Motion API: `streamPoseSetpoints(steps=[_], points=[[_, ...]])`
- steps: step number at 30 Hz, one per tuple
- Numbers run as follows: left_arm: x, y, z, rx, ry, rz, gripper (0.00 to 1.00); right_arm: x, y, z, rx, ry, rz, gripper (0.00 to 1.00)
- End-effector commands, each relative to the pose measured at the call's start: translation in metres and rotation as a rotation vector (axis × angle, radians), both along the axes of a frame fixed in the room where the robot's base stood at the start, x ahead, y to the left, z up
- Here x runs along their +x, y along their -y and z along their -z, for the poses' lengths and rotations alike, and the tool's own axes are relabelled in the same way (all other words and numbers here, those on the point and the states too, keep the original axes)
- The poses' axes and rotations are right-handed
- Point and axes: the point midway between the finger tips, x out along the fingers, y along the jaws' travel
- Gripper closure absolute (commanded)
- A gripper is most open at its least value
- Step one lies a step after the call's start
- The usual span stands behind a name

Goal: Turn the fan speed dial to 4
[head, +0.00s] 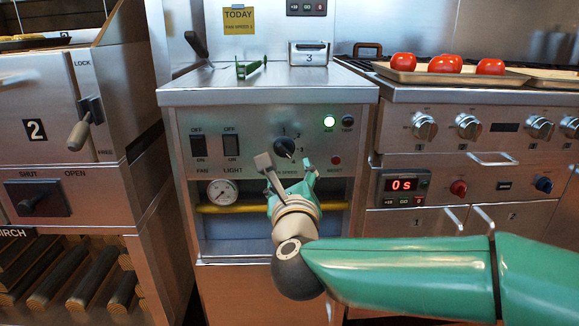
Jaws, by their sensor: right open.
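The fan speed dial (285,147) is a round black knob on the steel control panel (188,118) of the middle cabinet. Small marks surround it, and its exact setting is too small to read. The "FAN SPEED" label below it is partly hidden by my gripper. My right gripper (287,166) comes in from the lower right, with its green and grey fingers spread just below and in front of the dial. It holds nothing, and I cannot tell if a finger touches the dial. My left gripper is not in view.
FAN (197,147) and LIGHT (231,145) switches sit left of the dial. A gauge (222,192) and yellow pipe (245,208) lie below. A yellow note (239,20) hangs above.

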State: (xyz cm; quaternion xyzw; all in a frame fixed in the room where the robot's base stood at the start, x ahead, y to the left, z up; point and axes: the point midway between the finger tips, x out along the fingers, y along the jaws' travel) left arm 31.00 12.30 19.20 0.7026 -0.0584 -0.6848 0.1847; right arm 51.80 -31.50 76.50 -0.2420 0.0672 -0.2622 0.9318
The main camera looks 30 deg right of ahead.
Motion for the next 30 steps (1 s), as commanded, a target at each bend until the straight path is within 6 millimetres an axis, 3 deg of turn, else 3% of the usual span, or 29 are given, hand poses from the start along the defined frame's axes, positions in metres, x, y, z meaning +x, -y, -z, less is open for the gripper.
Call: streamPoseSetpoints(steps=[3, 9, 23, 26, 29, 30], points=[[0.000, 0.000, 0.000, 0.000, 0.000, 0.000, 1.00, -0.019, -0.012, 0.000, -0.001, 0.001, -0.005, 0.35], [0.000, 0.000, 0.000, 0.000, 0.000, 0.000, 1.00, -0.035, -0.022, -0.001, -0.001, 0.002, -0.002, 0.35], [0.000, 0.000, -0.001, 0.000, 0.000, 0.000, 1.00, -0.031, -0.027, 0.006, -0.040, -0.032, -0.016, 0.35], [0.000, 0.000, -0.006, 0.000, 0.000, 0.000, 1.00, -0.014, -0.038, 0.025, -0.156, -0.128, -0.066, 0.35], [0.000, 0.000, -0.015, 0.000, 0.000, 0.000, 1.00, 0.013, -0.059, 0.068, -0.370, -0.307, -0.173, 0.35], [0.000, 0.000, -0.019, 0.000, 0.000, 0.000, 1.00, 0.024, -0.069, 0.094, -0.476, -0.399, -0.236, 0.35]])
